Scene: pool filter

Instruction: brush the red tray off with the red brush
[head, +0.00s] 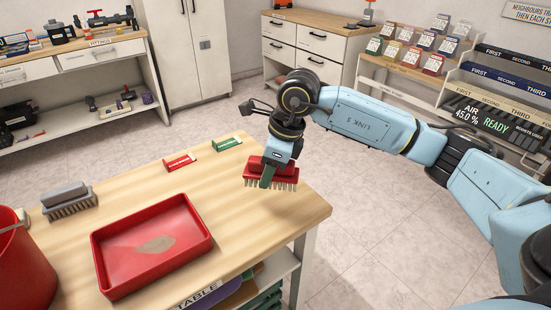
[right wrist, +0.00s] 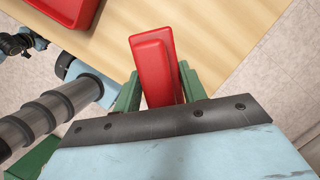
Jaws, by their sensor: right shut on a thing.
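The red tray (head: 150,245) lies on the wooden table, with a patch of brownish dirt (head: 156,244) on its floor. Part of the tray also shows at the top left of the right wrist view (right wrist: 68,10). My right gripper (head: 267,175) is shut on the red brush (head: 283,170), whose bristles point down. The brush is over the table's right part, to the right of the tray and apart from it. In the right wrist view the red brush (right wrist: 155,65) sits between the green fingers (right wrist: 157,92). My left gripper is not in view.
A grey brush (head: 68,200) stands on the table behind the tray. A red bucket (head: 22,265) is at the left edge. A red card (head: 180,161) and a green card (head: 227,145) stand at the table's back. The wood between tray and red brush is clear.

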